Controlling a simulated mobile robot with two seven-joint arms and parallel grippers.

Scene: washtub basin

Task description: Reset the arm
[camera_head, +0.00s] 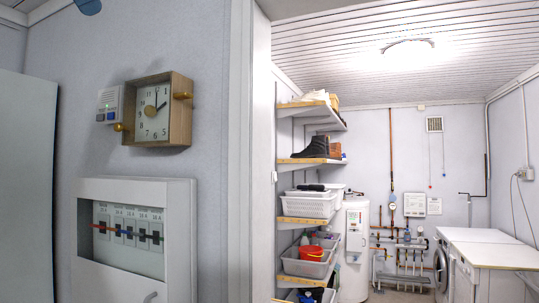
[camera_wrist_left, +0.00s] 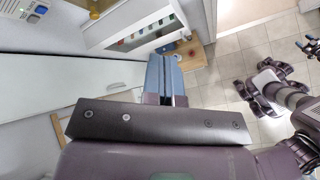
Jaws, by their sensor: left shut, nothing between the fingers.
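My left gripper (camera_head: 88,5) shows only as blue fingertips at the top left edge of the head view, above the wall clock and apart from it. In the left wrist view the left gripper (camera_wrist_left: 165,76) points away from the camera, its blue fingers together and empty. The open fuse box lies beyond the fingers in that view, with no contact that I can make out. Most of the left arm is outside the head view.
A wooden clock (camera_head: 152,109) and a small control box (camera_head: 108,105) hang on the left wall above the fuse box (camera_head: 131,190). Loaded shelves (camera_head: 308,161), a water heater (camera_head: 352,250) and white-topped washers (camera_head: 490,250) stand in the room at right. Tiled floor (camera_wrist_left: 245,60) shows in the wrist view.

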